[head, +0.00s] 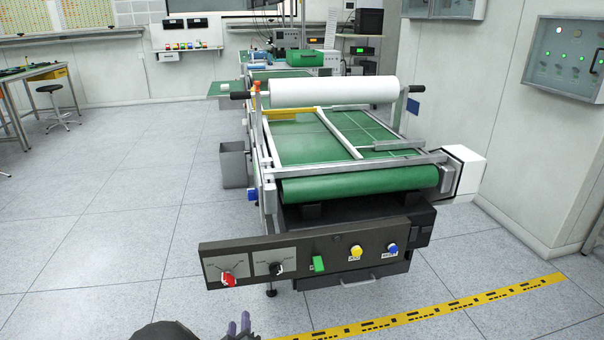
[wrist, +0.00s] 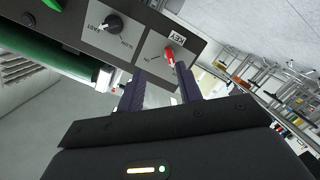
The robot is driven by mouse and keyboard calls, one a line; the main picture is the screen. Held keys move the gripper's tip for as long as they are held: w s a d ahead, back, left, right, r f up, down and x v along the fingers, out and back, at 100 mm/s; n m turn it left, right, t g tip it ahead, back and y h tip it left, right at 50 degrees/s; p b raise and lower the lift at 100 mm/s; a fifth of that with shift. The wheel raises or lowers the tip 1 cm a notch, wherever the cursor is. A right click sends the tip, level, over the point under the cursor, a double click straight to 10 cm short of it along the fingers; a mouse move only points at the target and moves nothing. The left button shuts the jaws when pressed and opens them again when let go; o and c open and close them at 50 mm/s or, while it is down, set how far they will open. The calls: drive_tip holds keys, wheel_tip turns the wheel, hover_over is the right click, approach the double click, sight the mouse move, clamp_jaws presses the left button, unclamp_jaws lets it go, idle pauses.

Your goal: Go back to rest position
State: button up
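My gripper (head: 239,326) shows at the bottom edge of the head view, below and in front of the machine's control panel (head: 330,254). In the wrist view my gripper (wrist: 160,88) has its two dark fingers apart with nothing between them. Beyond the fingertips is the panel with a red knob (wrist: 170,55) and a black knob (wrist: 113,24). The red knob (head: 229,280) and the black knob (head: 276,268) also show at the panel's left end in the head view. The fingers look apart from the panel. Most of my arm is out of view.
The machine has a green belt (head: 360,184) and a white roll (head: 333,92) above it. A grey bin (head: 233,164) stands at its left. A yellow-black floor strip (head: 430,312) runs in front. The floor at left (head: 110,215) is clear. A wall box (head: 567,58) hangs at right.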

drive_tip(key=w+d+r+m+g+h, duration=0.1)
drive_tip(key=d+r+m+g, duration=0.2)
drive_tip(key=d, duration=0.5)
drive_tip(key=w+d+r+m+g+h, duration=0.1)
drive_tip(key=d+r+m+g, duration=0.2)
drive_tip(key=d, duration=0.4)
drive_tip(key=s+d+r+m+g, duration=0.2)
drive_tip(key=s+d+r+g, duration=0.2)
drive_tip(key=s+d, duration=0.45)
drive_tip(key=s+d+r+m+g, duration=0.2)
drive_tip(key=s+d+r+g, duration=0.15)
drive_tip(key=s+d, duration=0.55)
wheel_tip(320, 180, up, 31)
drive_tip(key=w+p, duration=0.1)
drive_tip(key=p, duration=3)
drive_tip(key=shift+d+h, duration=0.35)
drive_tip(key=shift+h, duration=0.05)
